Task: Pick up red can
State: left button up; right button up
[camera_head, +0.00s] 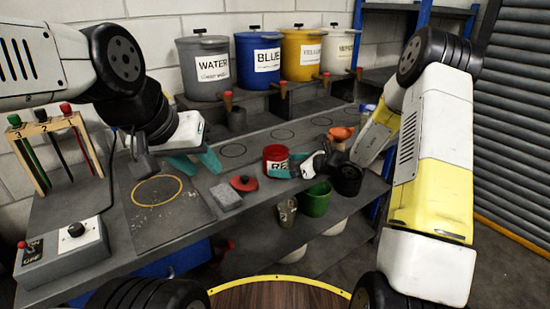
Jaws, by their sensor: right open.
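The red can (274,153), with a white label partly reading "RE", stands upright and open-topped on the grey workbench (250,126). My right gripper (288,165) reaches in from the right with its teal fingers at the can's lower right side. It is open. The fingers overlap the can in the picture, and I cannot tell whether they touch it. A red lid (244,183) with a dark knob lies on the bench to the left of the can. My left gripper (197,162) is over the bench to the left, its teal fingers apart and empty.
Large WATER (206,86), BLUE (258,85), yellow (301,70) and white (340,65) buckets stand on the back shelf. A grey block (226,197) lies near the lid. An orange funnel (342,134) is behind my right gripper.

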jog(key=x, duration=0.5)
jog(key=shift+f, duration=0.15)
jog(key=c, duration=2)
jog(key=shift+c, duration=0.4)
